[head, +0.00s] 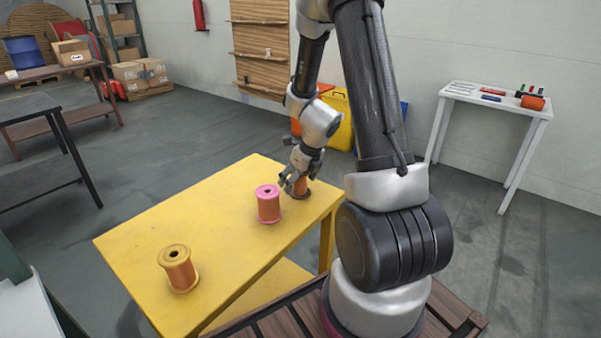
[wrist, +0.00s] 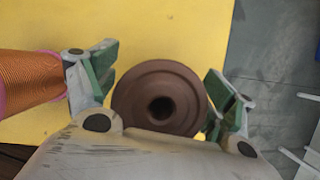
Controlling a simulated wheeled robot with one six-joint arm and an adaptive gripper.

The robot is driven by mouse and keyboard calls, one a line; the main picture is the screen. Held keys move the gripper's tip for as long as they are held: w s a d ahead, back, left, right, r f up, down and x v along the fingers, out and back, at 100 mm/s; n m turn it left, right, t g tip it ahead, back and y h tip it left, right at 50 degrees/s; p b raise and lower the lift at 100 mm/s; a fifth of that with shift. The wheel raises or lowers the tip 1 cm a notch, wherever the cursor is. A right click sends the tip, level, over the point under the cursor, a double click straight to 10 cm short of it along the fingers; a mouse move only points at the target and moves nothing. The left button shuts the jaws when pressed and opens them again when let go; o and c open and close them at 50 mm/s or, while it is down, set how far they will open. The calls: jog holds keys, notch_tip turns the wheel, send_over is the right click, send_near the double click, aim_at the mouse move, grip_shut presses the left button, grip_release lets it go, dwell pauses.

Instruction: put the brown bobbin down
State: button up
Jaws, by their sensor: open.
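The brown bobbin (wrist: 186,84) stands upright on the yellow table (head: 150,235), near its right end. In the wrist view I look down on its round top flange and dark centre hole. My gripper (wrist: 160,88) is open, with one green-padded finger on each side of the bobbin and a gap visible at the left finger. In the head view my gripper (head: 293,184) partly hides the brown bobbin (head: 302,188). Whether the right finger touches the bobbin cannot be told.
A pink-flanged bobbin with copper winding (head: 268,204) stands close to the left of my gripper. A yellow-brown bobbin (head: 178,268) stands at the table's front left. The table's right edge is close to the brown bobbin. The middle of the table is clear.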

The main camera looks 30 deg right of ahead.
jog(key=v, duration=1.1)
jog(key=shift+s+r, duration=0.15)
jog(key=shift+r, duration=0.2)
jog(key=s+a+r+n, duration=0.35)
jog(key=r+n, duration=0.25)
jog(key=n, duration=0.3)
jog(key=s+a+r+n, duration=0.2)
jog(key=s+r+n, duration=0.3)
jog(key=n, duration=0.4)
jog(key=s+r+n, duration=0.5)
jog(key=s+n, duration=0.6)
jog(key=n, duration=0.4)
jog(key=shift+s+n+h, duration=0.4)
jog(key=shift+a, duration=0.1)
